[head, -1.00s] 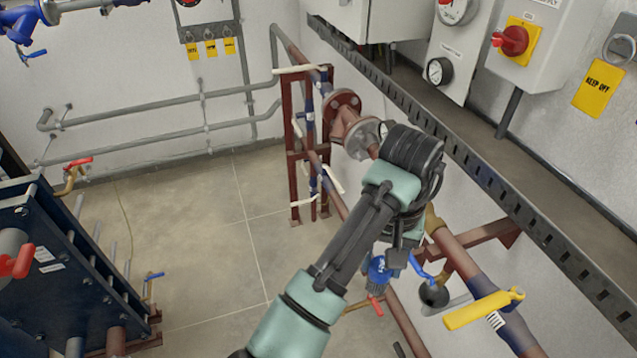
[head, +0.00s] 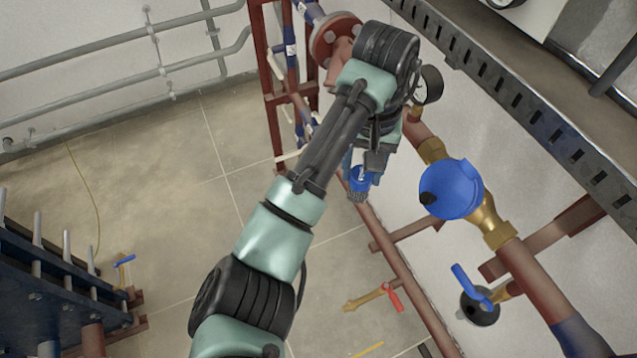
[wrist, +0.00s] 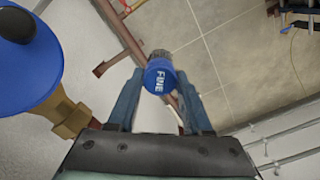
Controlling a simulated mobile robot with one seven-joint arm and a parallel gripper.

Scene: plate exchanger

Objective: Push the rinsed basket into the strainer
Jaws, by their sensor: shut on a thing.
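My gripper (wrist: 161,80) is shut on the basket (wrist: 160,78), with one blue finger on each side of its blue cap. The cap reads "FINE", and a grey mesh end (wrist: 159,54) shows beyond it. In the head view the basket's blue cap (head: 361,179) sits under my wrist, mesh pointing down, clear of the pipes. A blue round body (head: 455,189) with a black stub sits between brass fittings on the wall pipe, right of my gripper. It may be the strainer; I see no clear opening. It also shows at left in the wrist view (wrist: 28,62).
A gauge (head: 429,85) stands close beside my wrist. Below the blue body is a blue-lever valve (head: 474,295). A red-handled brass valve (head: 375,297) sits low. A slotted cable tray (head: 520,105) runs along the wall.

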